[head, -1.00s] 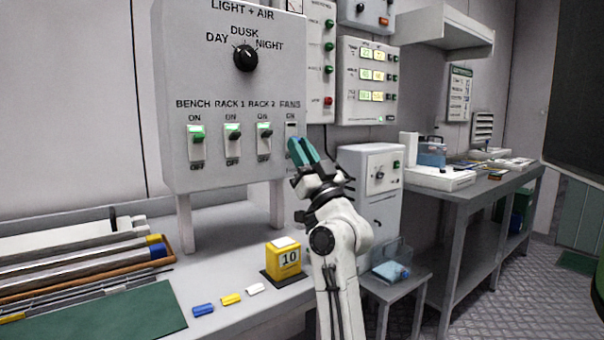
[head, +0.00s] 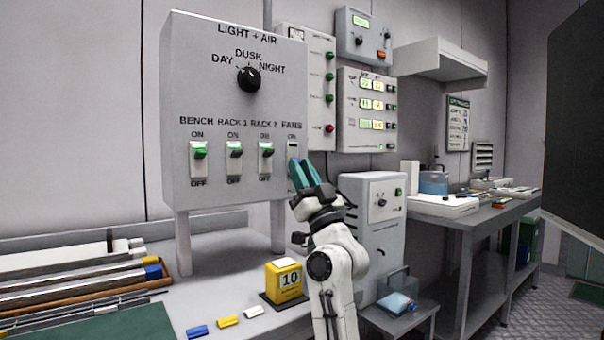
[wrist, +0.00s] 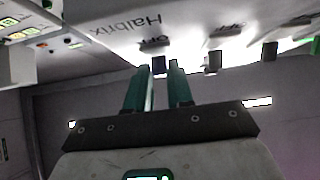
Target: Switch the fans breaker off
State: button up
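The fans breaker (head: 292,146) is the rightmost switch on the grey LIGHT + AIR panel (head: 222,95). Only its top shows under the ON label; my fingers hide its lower part, so I cannot tell its lever position there. My gripper (head: 299,164) is right at the breaker, from below and in front. In the wrist view, the two teal fingers of my gripper (wrist: 159,68) stand a narrow gap apart, with a small dark lever (wrist: 158,67) in line with the gap. I cannot tell whether they touch it. Nothing is held.
The bench (head: 199,150), rack 1 (head: 234,149) and rack 2 (head: 266,150) breakers stand left of the fans one, levers up with green showing. The DAY/DUSK/NIGHT knob (head: 249,79) is above.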

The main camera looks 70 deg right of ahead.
jog(key=o, duration=0.4)
jog(key=s+a, duration=0.2)
jog(key=s, duration=0.1)
jog(key=s+a+p, duration=0.1)
jog(key=s+a, duration=0.1)
jog(key=s, duration=0.2)
jog(key=s+a+f+p, duration=0.1)
jog(key=s+a, duration=0.1)
jog(key=s, duration=0.2)
jog(key=shift+a, duration=0.35)
dwell(0.3)
